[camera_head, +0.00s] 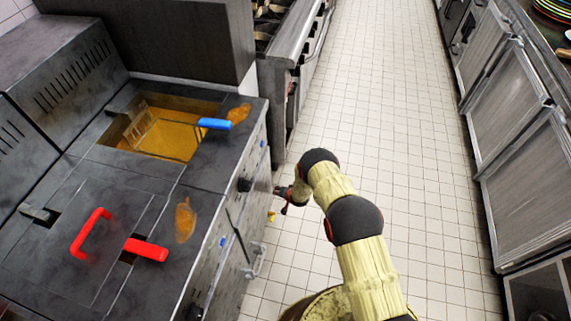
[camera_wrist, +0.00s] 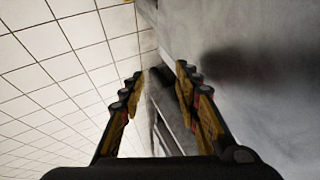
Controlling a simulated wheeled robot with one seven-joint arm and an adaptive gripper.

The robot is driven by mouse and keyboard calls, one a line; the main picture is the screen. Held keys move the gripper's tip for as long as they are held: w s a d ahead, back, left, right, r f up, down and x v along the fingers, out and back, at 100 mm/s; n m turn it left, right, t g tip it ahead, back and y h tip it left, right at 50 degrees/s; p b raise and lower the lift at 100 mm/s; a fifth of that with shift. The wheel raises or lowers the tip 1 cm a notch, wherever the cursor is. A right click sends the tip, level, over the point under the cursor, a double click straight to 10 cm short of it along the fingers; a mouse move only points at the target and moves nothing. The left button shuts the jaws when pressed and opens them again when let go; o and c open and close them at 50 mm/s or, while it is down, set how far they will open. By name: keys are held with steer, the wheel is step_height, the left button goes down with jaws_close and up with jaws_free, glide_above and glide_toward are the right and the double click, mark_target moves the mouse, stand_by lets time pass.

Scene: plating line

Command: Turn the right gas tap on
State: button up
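My gripper (camera_head: 283,198) is low beside the front of the steel fryer unit (camera_head: 215,160), over the floor. In the wrist view my gripper (camera_wrist: 160,72) is open, with a gap between its fingers and nothing held. The fryer's grey metal front (camera_wrist: 270,70) fills the right side of that view, close to the right finger. A black knob (camera_head: 244,185) is on the fryer front, left of my gripper. A small yellow part (camera_head: 271,215) shows just below my gripper; I cannot tell whether it is a gas tap. No tap is clearly recognisable in the wrist view.
A blue-handled basket (camera_head: 214,124) sits in the open oil vat. A red-handled lid (camera_head: 90,233) covers the nearer vat. A stove (camera_head: 292,55) stands beyond. The tiled floor (camera_head: 390,120) is clear up to the steel cabinets (camera_head: 520,150) at right.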

steer(key=w+d+r, duration=0.1)
steer(key=w+r, duration=0.2)
steer(key=r, duration=0.5)
steer(key=w+d+r+h, duration=0.1)
steer(key=w+r, duration=0.2)
steer(key=r, duration=0.5)
steer(key=shift+d+r+n, duration=0.15)
steer(key=shift+d+n, duration=0.15)
steer(key=shift+d, duration=0.1)
steer(key=shift+w, duration=0.1)
